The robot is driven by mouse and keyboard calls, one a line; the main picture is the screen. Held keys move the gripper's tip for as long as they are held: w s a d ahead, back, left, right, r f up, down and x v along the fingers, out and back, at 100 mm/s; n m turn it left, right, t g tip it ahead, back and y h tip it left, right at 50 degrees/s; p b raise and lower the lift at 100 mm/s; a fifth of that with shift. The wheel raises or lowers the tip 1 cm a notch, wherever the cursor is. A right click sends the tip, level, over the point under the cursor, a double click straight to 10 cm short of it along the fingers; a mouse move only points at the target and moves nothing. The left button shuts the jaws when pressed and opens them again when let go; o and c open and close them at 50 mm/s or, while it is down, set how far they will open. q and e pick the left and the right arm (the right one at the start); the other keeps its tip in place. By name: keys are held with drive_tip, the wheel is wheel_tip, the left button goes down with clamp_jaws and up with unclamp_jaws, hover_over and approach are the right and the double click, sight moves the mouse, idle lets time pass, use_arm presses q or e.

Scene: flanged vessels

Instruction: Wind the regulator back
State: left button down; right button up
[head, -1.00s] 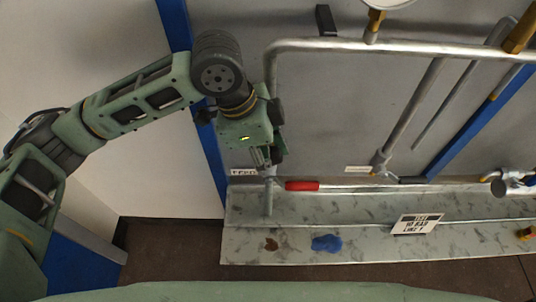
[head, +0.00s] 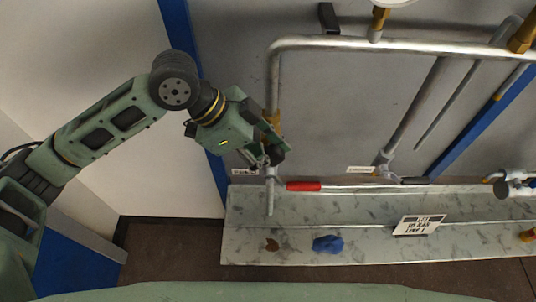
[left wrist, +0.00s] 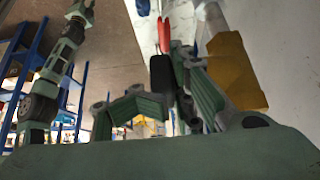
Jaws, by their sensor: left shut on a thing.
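The regulator shows as a brass body (head: 272,117) on the upright pipe at the left end of the pipe run. The brass also shows large in the left wrist view (left wrist: 235,70), right of the fingers. My left gripper (head: 266,156) is at the regulator, just below the brass, with its arm coming in from the left. Its green fingers (left wrist: 165,100) are shut on a dark knob (left wrist: 160,73), which I take to be the regulator's. The gripper hides most of the knob in the head view. My right gripper is not in view.
A silver pipe (head: 400,45) runs along the wall panel. A red lever handle (head: 303,186) lies close right of the gripper. A blue cloth-like lump (head: 327,244) and a white sign (head: 418,225) are on the grey ledge (head: 370,248). Space left of the regulator is open.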

use_arm(q)
drive_tip(key=shift+w, duration=0.1)
idle(0.5)
drive_tip(key=c, duration=1.9)
unclamp_jaws()
drive_tip(key=shift+w+f, duration=0.1)
drive_tip(key=v, duration=0.8)
drive_tip(key=shift+o, duration=0.4)
